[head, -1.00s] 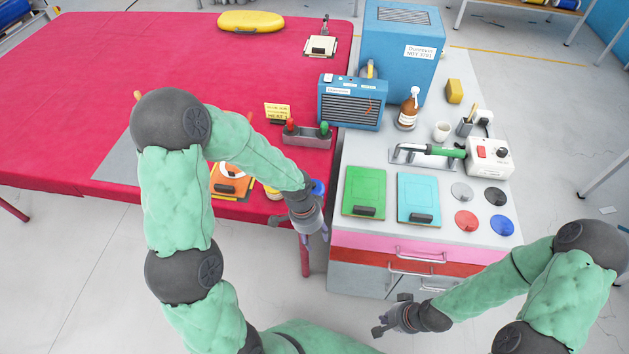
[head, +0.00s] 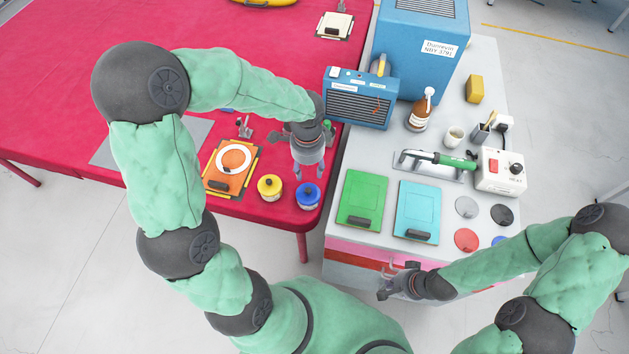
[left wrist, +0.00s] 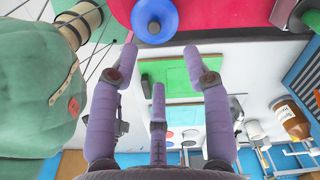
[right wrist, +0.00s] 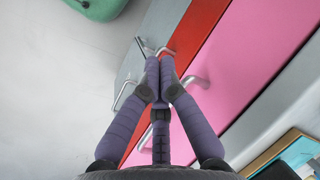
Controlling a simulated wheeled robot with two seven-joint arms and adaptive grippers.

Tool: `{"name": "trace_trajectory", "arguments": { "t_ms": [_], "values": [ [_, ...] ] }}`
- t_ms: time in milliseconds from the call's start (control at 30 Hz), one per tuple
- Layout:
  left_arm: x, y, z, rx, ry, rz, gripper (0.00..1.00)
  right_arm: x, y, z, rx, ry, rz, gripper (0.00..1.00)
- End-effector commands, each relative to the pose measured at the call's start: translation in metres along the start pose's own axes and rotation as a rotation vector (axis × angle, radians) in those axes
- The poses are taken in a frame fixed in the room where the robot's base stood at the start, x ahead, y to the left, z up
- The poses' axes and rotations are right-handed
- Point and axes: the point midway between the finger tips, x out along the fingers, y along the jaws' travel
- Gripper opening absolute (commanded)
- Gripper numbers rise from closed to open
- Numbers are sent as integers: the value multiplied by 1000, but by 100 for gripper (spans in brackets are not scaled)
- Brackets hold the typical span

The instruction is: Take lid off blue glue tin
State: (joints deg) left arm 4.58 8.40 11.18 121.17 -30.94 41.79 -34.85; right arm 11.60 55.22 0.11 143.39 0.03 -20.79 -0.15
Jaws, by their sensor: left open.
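The blue glue tin (head: 308,196) stands at the near right corner of the red table, its blue lid with a dark knob on top. It also shows at the top of the left wrist view (left wrist: 155,18). My left gripper (head: 309,174) is open and empty, its fingers pointing down just behind the blue tin in the head view, apart from it. In the left wrist view its fingertips (left wrist: 160,60) are spread wide with nothing between them. My right gripper (head: 384,282) is in front of the drawers; its fingertips (right wrist: 158,68) are together with nothing visible in them.
A yellow tin (head: 270,187) stands just left of the blue one, beside an orange board (head: 229,166) with a white ring. On the bench to the right lie a green board (head: 362,199), a cyan board (head: 417,211) and several coloured discs (head: 466,240). Drawer handles (right wrist: 125,92) are near my right gripper.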

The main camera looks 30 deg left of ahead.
Motion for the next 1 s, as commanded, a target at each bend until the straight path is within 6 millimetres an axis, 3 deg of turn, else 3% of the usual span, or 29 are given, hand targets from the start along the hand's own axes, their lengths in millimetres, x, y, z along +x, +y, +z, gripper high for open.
{"name": "trace_trajectory", "arguments": {
  "t_ms": [300,567,900,1000],
  "values": [
    [46,2,1,0,-2,4,48,12,4,1,0,-2,0,0],
    [59,2,1,1,-1,3,48,15,6,0,0,-1,0,0],
    [102,5,2,0,-1,4,48,31,11,0,0,-1,0,0],
    [106,4,2,-1,-1,3,48,32,11,0,0,-1,0,0]
  ]
}}
